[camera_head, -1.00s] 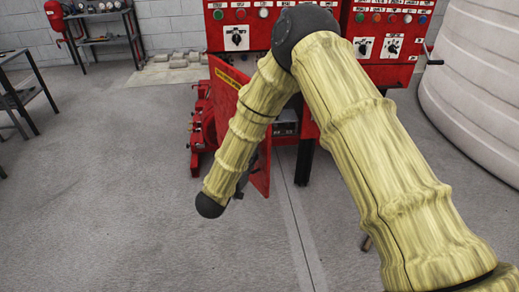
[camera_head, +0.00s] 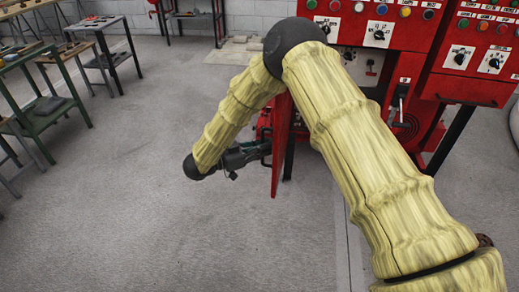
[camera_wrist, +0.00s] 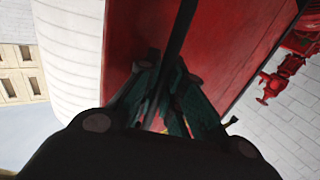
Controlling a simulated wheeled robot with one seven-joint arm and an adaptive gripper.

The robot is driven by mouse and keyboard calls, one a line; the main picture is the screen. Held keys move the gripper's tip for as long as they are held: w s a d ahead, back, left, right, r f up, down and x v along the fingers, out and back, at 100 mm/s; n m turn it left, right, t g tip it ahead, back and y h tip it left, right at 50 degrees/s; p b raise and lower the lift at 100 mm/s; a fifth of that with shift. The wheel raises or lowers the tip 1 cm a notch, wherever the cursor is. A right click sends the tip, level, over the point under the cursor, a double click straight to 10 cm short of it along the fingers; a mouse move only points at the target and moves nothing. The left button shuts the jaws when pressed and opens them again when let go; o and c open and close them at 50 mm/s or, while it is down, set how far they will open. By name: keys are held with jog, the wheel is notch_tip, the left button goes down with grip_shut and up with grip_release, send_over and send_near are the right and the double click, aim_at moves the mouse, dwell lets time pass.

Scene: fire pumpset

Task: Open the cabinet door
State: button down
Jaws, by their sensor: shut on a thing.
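The red cabinet door (camera_head: 281,147) stands swung out from the red control cabinet (camera_head: 362,62), seen nearly edge-on in the head view. Its upper part is hidden behind my arm. My gripper (camera_head: 262,150) is at the door's left side, low down, and touches it. In the wrist view the dark fingers (camera_wrist: 168,98) are closed together at the red door (camera_wrist: 232,50), with a dark strip (camera_wrist: 181,35) running up from between them.
Open grey floor (camera_head: 120,200) lies to the left of the door. Green and dark worktables (camera_head: 45,105) stand at the far left. A second red control panel (camera_head: 480,50) is at the right. In the wrist view a large white ribbed tank (camera_wrist: 75,60) shows at the left.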

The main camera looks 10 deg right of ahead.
jog(key=shift+w+a, duration=0.15)
jog(key=c, duration=1.5)
grip_release()
jog(key=shift+a, duration=0.2)
jog(key=v, duration=1.1)
jog(key=shift+a, duration=0.35)
